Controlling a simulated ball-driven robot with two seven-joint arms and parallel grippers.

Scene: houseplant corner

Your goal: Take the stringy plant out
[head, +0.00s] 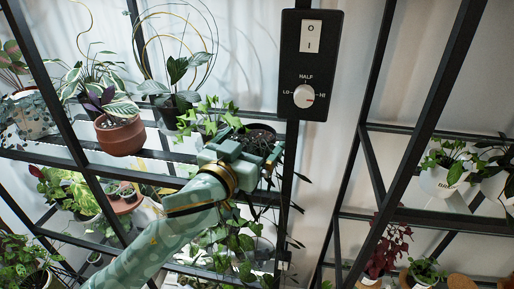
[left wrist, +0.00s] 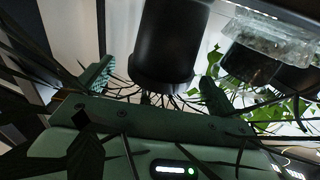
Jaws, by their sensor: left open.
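The stringy plant (head: 291,205) has thin dark trailing strands hanging beside the rack post in the head view. They appear to come from a dark pot (head: 262,129) on the middle shelf, partly hidden behind my gripper. My left gripper (head: 262,160) is at the front of this pot. In the left wrist view, a black pot (left wrist: 170,45) stands between the two spread fingers, with thin strands hanging below and around them. The left gripper (left wrist: 155,88) is open; I cannot tell whether either finger touches the pot. My right gripper is in neither view.
A leafy ivy (head: 208,117) sits close left of the gripper, and a terracotta pot (head: 120,135) stands further left. A clear container (left wrist: 268,38) is right of the pot in the wrist view. A black switch box (head: 311,65) hangs above right. Black rack posts (head: 287,190) stand close by.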

